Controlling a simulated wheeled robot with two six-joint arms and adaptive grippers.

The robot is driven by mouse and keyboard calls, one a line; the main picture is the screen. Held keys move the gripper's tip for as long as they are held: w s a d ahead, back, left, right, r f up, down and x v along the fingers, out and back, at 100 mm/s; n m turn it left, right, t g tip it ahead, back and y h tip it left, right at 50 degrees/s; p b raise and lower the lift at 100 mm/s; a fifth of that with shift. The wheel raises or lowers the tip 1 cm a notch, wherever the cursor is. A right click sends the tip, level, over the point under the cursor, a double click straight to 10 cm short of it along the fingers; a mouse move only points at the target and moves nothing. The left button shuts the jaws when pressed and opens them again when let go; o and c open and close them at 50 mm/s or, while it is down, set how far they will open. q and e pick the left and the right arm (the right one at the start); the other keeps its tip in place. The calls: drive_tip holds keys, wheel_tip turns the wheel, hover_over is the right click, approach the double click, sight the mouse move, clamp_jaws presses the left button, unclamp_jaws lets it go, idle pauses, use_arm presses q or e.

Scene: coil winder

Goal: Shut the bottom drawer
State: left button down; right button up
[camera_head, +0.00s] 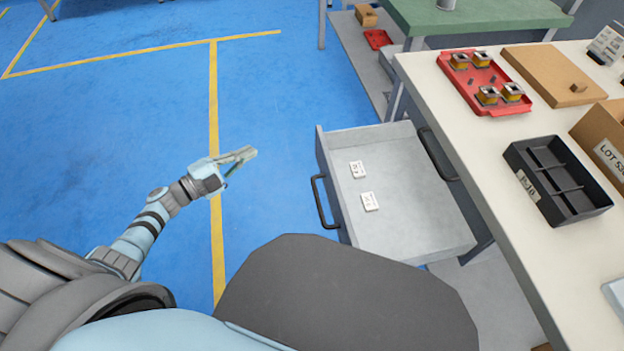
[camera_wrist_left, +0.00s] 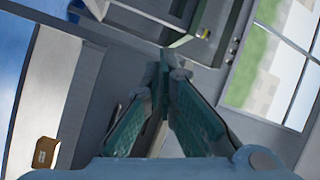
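A grey drawer (camera_head: 410,240) is pulled well out from under the bench. Its front panel (camera_head: 331,185) faces left and carries a dark bar handle (camera_head: 318,203). Two small white labelled pieces, one farther back (camera_head: 358,169) and one nearer (camera_head: 370,201), lie in it. Another dark handle (camera_head: 437,154) sits higher, at the bench's edge above the open drawer. My left gripper (camera_head: 248,156) is left of the drawer front, apart from it. In the left wrist view its fingers (camera_wrist_left: 166,75) meet at the tips with nothing visible between them. My right gripper is out of view.
The bench top (camera_head: 450,110) holds a red tray (camera_head: 474,97) of coil parts, a black divided tray (camera_head: 545,160) and cardboard boxes. A green-topped table (camera_head: 480,12) stands behind. The blue floor (camera_head: 270,100) left of the drawer is clear.

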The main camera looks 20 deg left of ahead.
use_arm(q)
drive_tip(key=w+d+r+m+g+h+b, duration=0.1)
drive_tip(key=w+d+m+g+h+b, duration=0.1)
drive_tip(key=d+m, duration=0.3)
drive_tip(key=w+d+r+m+g+h+b, duration=0.2)
drive_tip(key=d+m+g+h+b, duration=0.1)
drive_tip(key=d, duration=0.7)
drive_tip(key=shift+w+d+m+g+h, duration=0.15)
drive_tip(key=shift+w+m+g+h, duration=0.25)
drive_tip(key=shift+m+h, duration=0.5)
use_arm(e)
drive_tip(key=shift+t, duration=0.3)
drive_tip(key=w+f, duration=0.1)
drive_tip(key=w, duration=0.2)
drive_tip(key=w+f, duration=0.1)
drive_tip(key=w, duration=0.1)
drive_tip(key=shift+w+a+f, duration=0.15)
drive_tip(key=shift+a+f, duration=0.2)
